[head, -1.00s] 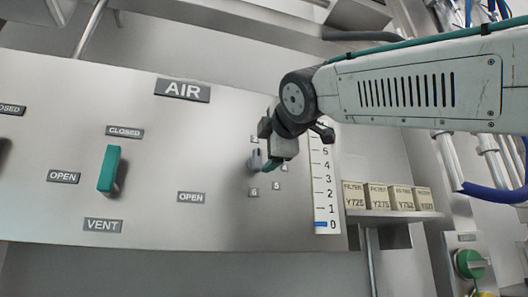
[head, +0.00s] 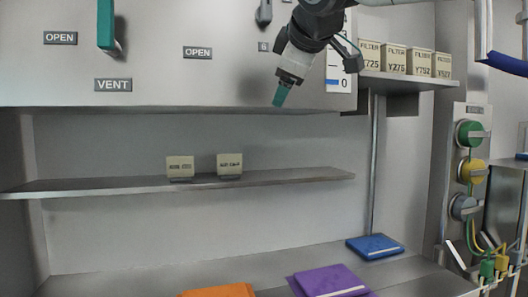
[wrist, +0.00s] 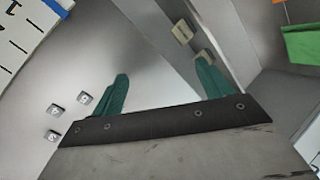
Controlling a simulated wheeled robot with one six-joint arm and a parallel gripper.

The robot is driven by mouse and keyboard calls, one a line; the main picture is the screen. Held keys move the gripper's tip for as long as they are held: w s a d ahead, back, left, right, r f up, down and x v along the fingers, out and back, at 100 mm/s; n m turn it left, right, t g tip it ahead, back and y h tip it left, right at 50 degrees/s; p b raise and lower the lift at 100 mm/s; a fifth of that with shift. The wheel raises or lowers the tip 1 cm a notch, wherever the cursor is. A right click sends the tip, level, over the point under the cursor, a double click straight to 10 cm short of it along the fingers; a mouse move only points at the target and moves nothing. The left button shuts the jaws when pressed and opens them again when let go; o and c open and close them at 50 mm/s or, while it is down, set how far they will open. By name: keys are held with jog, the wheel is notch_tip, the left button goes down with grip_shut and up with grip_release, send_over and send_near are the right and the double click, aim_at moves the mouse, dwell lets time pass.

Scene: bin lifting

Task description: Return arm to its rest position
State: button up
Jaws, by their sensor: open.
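My gripper (head: 281,92) hangs in front of the lower edge of the grey panel in the head view, its green fingertips pointing down. In the wrist view its two green fingers (wrist: 160,90) stand well apart with nothing between them, so it is open and empty. My arm comes in from the top right of the head view, and most of it is out of the frame.
The panel (head: 150,85) carries a green VENT handle (head: 106,25) and a grey knob (head: 264,12). Below, a shelf (head: 100,186) holds two small boxes. Filter boxes (head: 394,58) stand on the right shelf. Blue, purple and orange items lie lower down.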

jog(key=s+d+f+m+g+h, duration=0.1)
jog(key=s+d+f+m+g, duration=0.2)
jog(key=f, duration=1)
jog(key=s+d+f+m+g, duration=0.4)
jog(key=s+d+f+m, duration=0.3)
jog(key=s+d+f, duration=0.4)
jog(key=s+d+f+m+g+h, duration=0.1)
jog(key=s+d+f+m+g, duration=0.3)
jog(key=s+f, duration=0.9)
jog(key=d+f+m, duration=0.1)
jog(key=d+f, duration=0.2)
jog(key=f, duration=0.1)
jog(key=shift+s+d+h, duration=0.3)
jog(key=shift+s+d, duration=0.05)
jog(key=shift+s, duration=0.05)
